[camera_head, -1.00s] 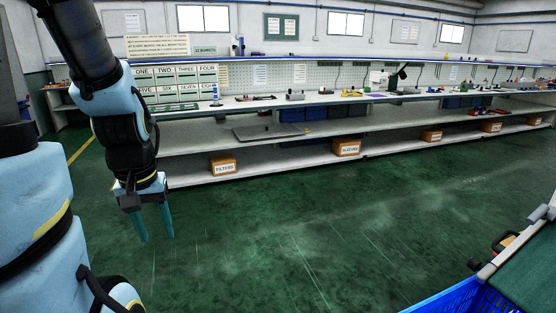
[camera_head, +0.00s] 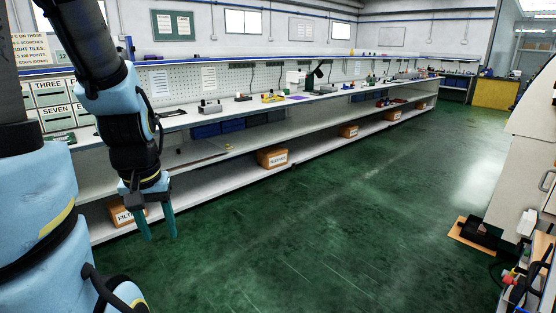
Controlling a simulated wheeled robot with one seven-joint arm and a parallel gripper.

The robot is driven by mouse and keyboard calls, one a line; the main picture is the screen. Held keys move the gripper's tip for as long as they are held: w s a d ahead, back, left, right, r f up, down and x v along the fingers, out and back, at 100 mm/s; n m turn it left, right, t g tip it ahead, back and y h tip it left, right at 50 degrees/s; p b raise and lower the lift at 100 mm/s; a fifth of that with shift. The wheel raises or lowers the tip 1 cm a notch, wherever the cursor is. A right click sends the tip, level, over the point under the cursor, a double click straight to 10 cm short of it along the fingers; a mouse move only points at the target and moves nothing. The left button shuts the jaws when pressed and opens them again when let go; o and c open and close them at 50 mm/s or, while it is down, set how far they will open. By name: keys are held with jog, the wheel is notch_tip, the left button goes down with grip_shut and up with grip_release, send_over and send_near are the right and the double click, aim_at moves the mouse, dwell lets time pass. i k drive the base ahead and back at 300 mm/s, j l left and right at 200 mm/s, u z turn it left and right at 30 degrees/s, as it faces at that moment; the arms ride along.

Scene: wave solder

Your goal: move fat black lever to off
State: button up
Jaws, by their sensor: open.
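My gripper (camera_head: 160,222) hangs at the left of the view, pointing down, with its two teal fingers apart and nothing between them. It is in front of the long workbench, over the green floor. I cannot make out a fat black lever in this view. I cannot tell from here whether the handle is the lever.
A long white workbench (camera_head: 215,116) with small tools and boxed shelves runs along the back wall. A black object on a brown board (camera_head: 476,235) lies on the floor at right. A cluttered cart (camera_head: 540,275) fills the lower right. The green floor between is clear.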

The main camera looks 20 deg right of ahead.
aim_at(520, 246)
jog(key=i+l+z, duration=0.25)
jog(key=i+z, duration=0.5)
jog(key=i, duration=0.25)
jog(key=i+z, duration=0.4)
jog(key=i+j+z, duration=0.4)
jog(key=i, duration=0.2)
jog(key=i+l+z, duration=0.35)
jog(key=i, duration=0.65)
jog(key=i+z, duration=0.35)
jog(key=i, duration=0.65)
jog(key=i+l+u, duration=0.15)
jog(key=i+l, duration=0.2)
jog(key=i, duration=0.2)
